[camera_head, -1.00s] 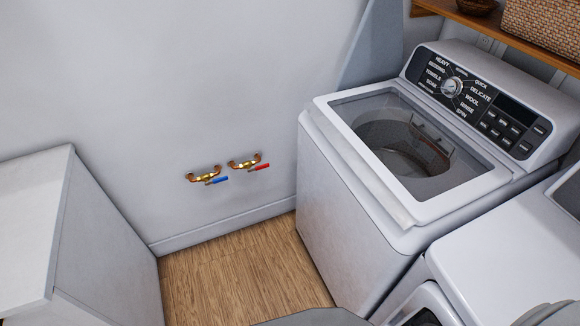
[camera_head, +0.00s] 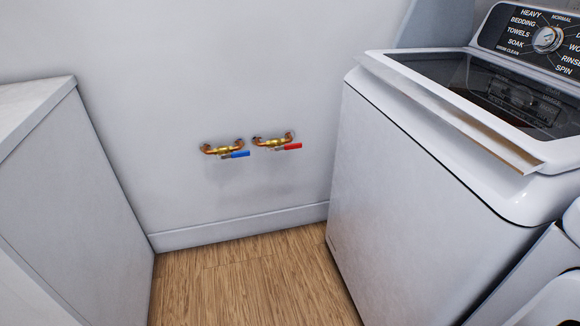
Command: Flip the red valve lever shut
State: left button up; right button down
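The red valve lever (camera_head: 288,147) sits on a brass and copper valve (camera_head: 272,141) low on the back wall. The lever points to the right, roughly along the pipe. A matching valve with a blue lever (camera_head: 236,154) is just to its left, and its lever also points right. Neither of my grippers shows in the head view, so their state and their distance from the lever are hidden.
A white top-loading washer (camera_head: 425,185) stands to the right of the valves. A white cabinet or appliance (camera_head: 85,200) stands at the left. Bare wood floor (camera_head: 245,290) lies between them. Another white machine (camera_head: 545,285) is at the lower right.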

aim_at(295, 146)
jog(key=k, duration=0.65)
jog(key=u, duration=0.75)
jog(key=i, duration=1.65)
jog(key=z, duration=0.6)
jog(key=i, duration=0.35)
jog(key=z, duration=0.35)
